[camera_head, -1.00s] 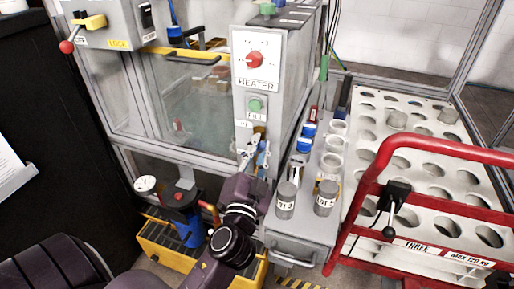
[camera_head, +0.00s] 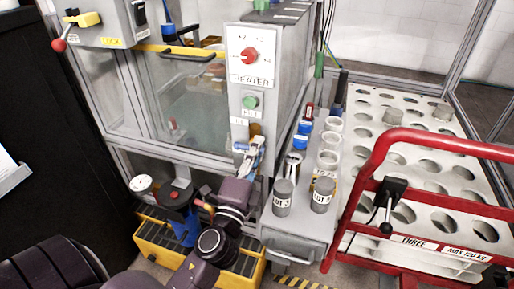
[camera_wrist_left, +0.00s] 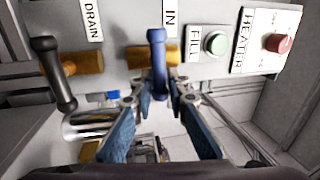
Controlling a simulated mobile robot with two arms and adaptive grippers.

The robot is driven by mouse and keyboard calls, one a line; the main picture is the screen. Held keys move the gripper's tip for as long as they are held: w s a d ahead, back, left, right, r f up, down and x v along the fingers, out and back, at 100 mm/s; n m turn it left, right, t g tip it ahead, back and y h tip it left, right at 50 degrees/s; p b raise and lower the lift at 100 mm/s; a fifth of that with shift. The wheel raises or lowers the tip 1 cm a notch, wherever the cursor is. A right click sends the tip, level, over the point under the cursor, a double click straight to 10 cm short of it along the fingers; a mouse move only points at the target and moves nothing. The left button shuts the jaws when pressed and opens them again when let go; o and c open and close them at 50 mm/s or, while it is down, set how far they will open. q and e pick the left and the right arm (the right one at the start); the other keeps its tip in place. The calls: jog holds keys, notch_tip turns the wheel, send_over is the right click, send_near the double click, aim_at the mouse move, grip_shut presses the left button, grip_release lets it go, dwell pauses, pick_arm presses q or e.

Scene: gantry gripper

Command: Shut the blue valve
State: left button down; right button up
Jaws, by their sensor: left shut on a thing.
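The blue valve handle (camera_wrist_left: 158,60) shows in the left wrist view by the IN label (camera_wrist_left: 171,18), lying across its brass body (camera_wrist_left: 137,55). My left gripper (camera_wrist_left: 159,84) has its fingertips closed in on the blue handle, one on each side. In the head view my left gripper (camera_head: 248,152) is at the front of the grey panel, below the green FILL button (camera_head: 250,102). There it largely hides the blue valve. My right gripper is not in view.
A black-handled valve (camera_wrist_left: 54,75) by the DRAIN label sits beside the blue one. Grey-capped jars (camera_head: 283,195) stand on the grey bench to the right of the gripper. A red rail (camera_head: 390,140) and a white holed rack (camera_head: 420,185) are further right.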

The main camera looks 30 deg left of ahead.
pick_arm(q)
jog(key=shift+f, duration=0.15)
jog(key=shift+m, duration=0.3)
jog(key=c, duration=2)
grip_release()
jog(key=shift+s, duration=0.1)
jog(key=shift+v, duration=5.95)
